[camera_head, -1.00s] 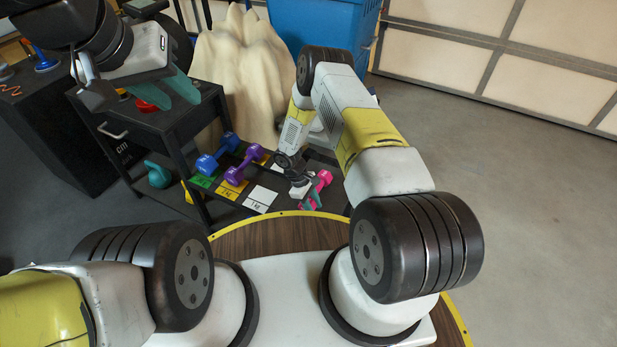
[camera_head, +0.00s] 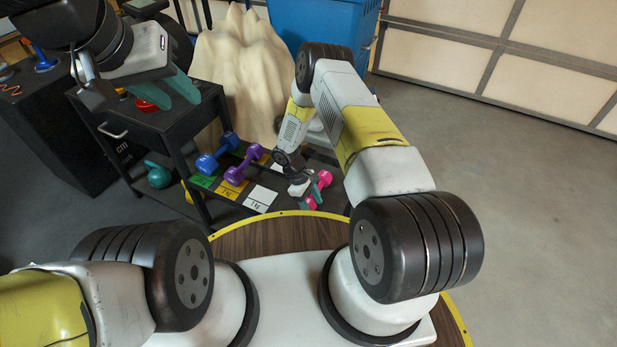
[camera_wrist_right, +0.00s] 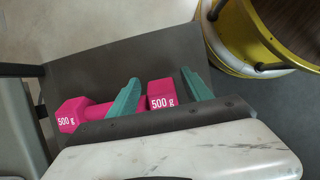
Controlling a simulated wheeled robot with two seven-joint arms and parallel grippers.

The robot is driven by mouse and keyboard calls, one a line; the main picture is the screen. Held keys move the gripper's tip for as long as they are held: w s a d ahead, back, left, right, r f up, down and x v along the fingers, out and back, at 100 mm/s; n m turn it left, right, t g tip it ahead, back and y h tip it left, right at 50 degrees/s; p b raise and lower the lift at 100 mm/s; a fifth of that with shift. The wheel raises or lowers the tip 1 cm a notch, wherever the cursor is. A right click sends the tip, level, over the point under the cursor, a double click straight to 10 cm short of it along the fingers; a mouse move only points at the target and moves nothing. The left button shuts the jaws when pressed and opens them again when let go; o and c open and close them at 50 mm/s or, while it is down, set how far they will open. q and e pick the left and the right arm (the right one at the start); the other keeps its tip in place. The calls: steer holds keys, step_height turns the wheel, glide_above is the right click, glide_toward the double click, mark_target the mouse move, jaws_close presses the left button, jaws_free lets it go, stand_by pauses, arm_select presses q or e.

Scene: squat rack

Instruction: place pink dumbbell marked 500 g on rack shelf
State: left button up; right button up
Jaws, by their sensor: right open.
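The pink dumbbell (camera_head: 325,177) lies at the right end of the low dark shelf (camera_head: 232,209) in the head view, partly hidden by my right gripper (camera_head: 313,190). In the right wrist view both heads of the dumbbell (camera_wrist_right: 73,113) show "500 g". My right gripper (camera_wrist_right: 160,92) is open there, its green fingers on either side of the right-hand head. Whether they touch it, I cannot tell. My left gripper (camera_head: 178,88) is at the upper left above the black cart, its green fingers apart and with nothing visible between them.
A blue dumbbell (camera_head: 216,154) and a purple dumbbell (camera_head: 243,166) lie on the shelf left of the pink one, near coloured weight labels (camera_head: 261,198). A teal kettlebell (camera_head: 158,174) stands further left. A blue bin (camera_head: 320,22) is behind. Floor at the right is clear.

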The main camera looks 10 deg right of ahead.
steer(key=v, duration=1)
steer(key=shift+a+r, duration=0.1)
steer(key=shift+r, duration=0.2)
steer(key=d+r+m+t+y, duration=0.1)
steer(key=d+r+m+t, duration=0.1)
steer(key=r, duration=1.4)
steer(key=d+r+m+t+y, duration=0.1)
steer(key=d+r+m, duration=0.2)
steer(key=r, duration=1.3)
steer(key=s+d+r+m+t+y, duration=0.1)
steer(key=s+r+m+t+y, duration=0.3)
steer(key=s+r, duration=1.4)
steer(key=s+m+t, duration=0.1)
steer(key=s, duration=0.3)
steer(key=shift+d+r+m+t, duration=0.25)
steer(key=shift+d+m+t, duration=0.05)
steer(key=shift+d+t, duration=0.1)
